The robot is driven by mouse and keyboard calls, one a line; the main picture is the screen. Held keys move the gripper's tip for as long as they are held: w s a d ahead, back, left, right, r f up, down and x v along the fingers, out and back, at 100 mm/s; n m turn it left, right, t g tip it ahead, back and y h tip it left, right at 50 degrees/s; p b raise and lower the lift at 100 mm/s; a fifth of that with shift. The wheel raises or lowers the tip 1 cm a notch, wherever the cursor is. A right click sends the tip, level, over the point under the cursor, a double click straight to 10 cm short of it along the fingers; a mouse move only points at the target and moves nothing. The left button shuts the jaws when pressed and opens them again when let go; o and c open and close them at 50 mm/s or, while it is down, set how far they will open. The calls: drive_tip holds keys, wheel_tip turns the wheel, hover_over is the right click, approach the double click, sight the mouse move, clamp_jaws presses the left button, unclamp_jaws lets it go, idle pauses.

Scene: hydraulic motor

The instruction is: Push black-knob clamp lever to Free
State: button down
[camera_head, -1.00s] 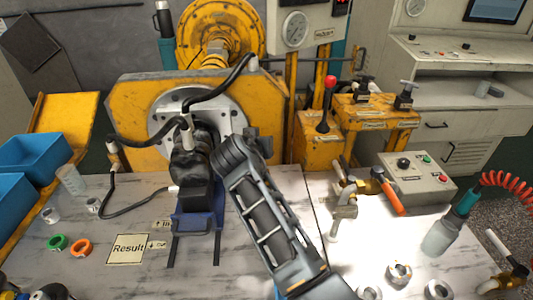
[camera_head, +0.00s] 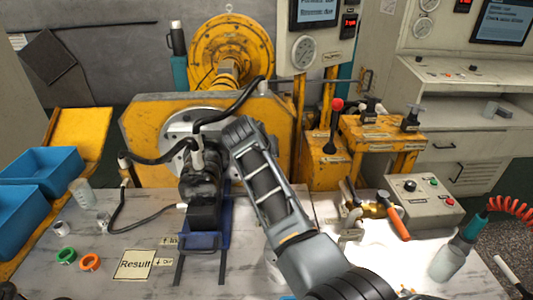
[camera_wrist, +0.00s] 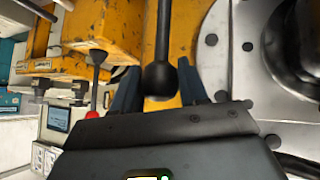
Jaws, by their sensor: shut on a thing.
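The black-knob clamp lever shows in the wrist view as a dark rod ending in a round black knob (camera_wrist: 160,79). My gripper (camera_wrist: 158,92) is shut on the knob, with one blue-grey finger on each side of it. The rod runs up out of the wrist picture in front of the yellow housing. In the head view my arm's end lies just right of the round grey flange (camera_head: 176,132) on the yellow test stand (camera_head: 145,130). There my own wrist hides the knob and fingertips. I cannot see a "Free" mark.
A red-knobbed lever (camera_head: 337,105) stands on a yellow box to the right. A black motor (camera_head: 203,183) with black hoses sits left of my arm. The bench also holds brass valve fittings (camera_head: 372,209) and a grey control box (camera_head: 424,199).

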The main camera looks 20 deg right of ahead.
drive_tip(key=shift+w+r, duration=0.15)
drive_tip(key=shift+r, duration=0.1)
drive_tip(key=c, duration=0.9)
unclamp_jaws()
drive_tip(key=shift+w, duration=0.1)
drive_tip(key=shift+o, duration=1.3)
drive_tip(key=shift+f, duration=0.2)
drive_tip(key=v, duration=0.7)
drive_tip(key=shift+s+r+b, duration=0.25)
drive_tip(key=shift+s+b, duration=0.1)
drive_tip(key=shift+a, duration=0.15)
